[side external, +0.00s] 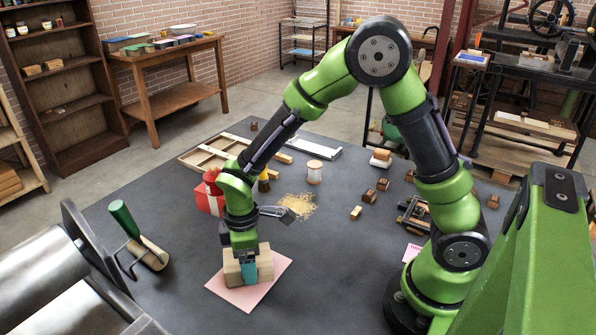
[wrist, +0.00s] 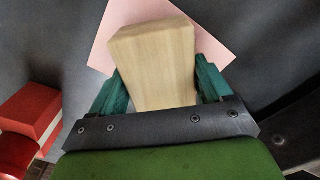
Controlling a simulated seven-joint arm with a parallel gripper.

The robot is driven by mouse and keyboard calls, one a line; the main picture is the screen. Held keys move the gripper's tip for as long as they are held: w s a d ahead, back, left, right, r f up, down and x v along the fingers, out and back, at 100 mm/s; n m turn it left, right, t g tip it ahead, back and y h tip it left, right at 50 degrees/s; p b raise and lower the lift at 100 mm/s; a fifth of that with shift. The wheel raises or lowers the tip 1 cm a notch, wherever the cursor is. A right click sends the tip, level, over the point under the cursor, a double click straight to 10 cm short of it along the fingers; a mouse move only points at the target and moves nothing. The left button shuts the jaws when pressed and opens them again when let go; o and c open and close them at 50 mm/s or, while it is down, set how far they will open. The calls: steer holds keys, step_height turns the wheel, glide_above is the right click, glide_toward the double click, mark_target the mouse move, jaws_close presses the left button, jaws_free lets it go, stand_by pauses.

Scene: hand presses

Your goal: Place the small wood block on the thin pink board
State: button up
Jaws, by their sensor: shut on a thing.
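The small wood block (side external: 233,270) is pale wood. My gripper (side external: 249,272) is shut on it, with one teal finger against its near side. In the wrist view the block (wrist: 155,62) sits between the two teal fingers of my gripper (wrist: 158,90). The thin pink board (side external: 270,277) lies flat on the dark table under the block. The board (wrist: 207,45) shows around the block's far end in the wrist view. The block is over the board; I cannot tell whether its underside touches it. My gripper hides part of the block.
A red box (side external: 207,197) stands behind my gripper, also at left in the wrist view (wrist: 35,110). A green-handled brayer (side external: 140,240) stands left. Steel rollers (side external: 55,280) fill the front left. Sawdust-like shavings (side external: 298,205) and a jar (side external: 314,172) lie further back.

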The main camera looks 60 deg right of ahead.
steer(key=shift+f, duration=0.15)
steer(key=o, duration=1.1)
step_height(320, 180, up, 12)
steer(key=s+d+r+m+t, duration=0.2)
steer(key=s+r+m, duration=0.1)
steer(key=s+m, duration=0.1)
steer(key=s+d+r+m+t+y, duration=0.1)
steer(key=s+d+r+m+t, duration=0.1)
steer(key=s+d+r+m, duration=0.1)
steer(key=s+d+r+m+t+y, duration=0.1)
steer(key=s+d+r+m+t, duration=0.1)
steer(key=s+r+m+t, duration=0.1)
steer(key=shift+s+d+r+m, duration=0.2)
steer(key=shift+s+r+m, duration=0.25)
steer(key=shift+m, duration=0.35)
steer(key=shift+s+d+r+m, duration=0.25)
steer(key=shift+s+m, duration=0.3)
steer(key=shift+m, duration=0.25)
